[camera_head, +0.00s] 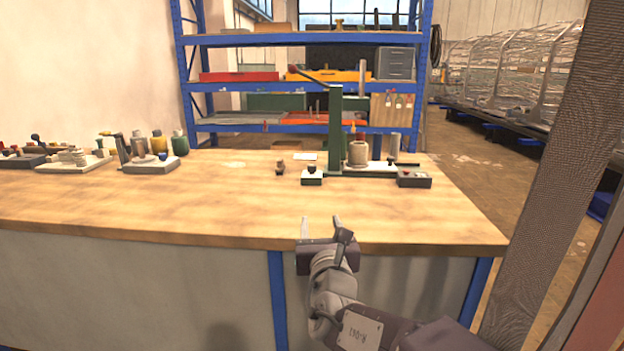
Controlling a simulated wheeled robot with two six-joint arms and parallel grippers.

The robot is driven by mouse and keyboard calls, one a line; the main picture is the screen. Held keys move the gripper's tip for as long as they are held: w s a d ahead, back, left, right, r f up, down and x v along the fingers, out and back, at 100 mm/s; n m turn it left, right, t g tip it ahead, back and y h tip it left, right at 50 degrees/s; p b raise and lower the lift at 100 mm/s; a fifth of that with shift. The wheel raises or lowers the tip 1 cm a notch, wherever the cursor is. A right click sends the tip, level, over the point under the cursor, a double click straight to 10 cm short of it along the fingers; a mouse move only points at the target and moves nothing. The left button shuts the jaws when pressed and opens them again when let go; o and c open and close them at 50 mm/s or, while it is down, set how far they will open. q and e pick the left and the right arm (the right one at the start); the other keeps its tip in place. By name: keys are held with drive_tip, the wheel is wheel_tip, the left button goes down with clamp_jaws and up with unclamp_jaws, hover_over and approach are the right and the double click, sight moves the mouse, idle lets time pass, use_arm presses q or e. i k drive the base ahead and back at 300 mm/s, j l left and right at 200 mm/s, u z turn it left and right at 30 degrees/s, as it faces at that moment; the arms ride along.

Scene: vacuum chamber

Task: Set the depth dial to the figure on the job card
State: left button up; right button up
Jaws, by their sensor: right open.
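A small light card with an orange edge (304,157), perhaps the job card, lies on the bench; its writing is too small to read. A green press (335,125) with a lever stands on the bench's right half. A small box with a black knob on top (312,179) stands in front of it, perhaps the depth dial; no marks are legible. My right gripper (320,224) is at the bench's front edge, open and empty, fingers pointing toward the press. It is apart from the box. My left gripper is out of view.
A dark box with a red button (414,180) stands right of the press, and a small brown item (280,167) left of it. Bottles (180,143) and fixtures (75,160) fill the left back. The bench's front (200,212) is clear. Blue shelving (300,39) stands behind.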

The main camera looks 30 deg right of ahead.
sight(311, 168)
drive_tip(key=i+l, duration=0.3)
drive_tip(key=i, duration=0.15)
drive_tip(key=i+l, duration=0.3)
drive_tip(key=i, duration=0.15)
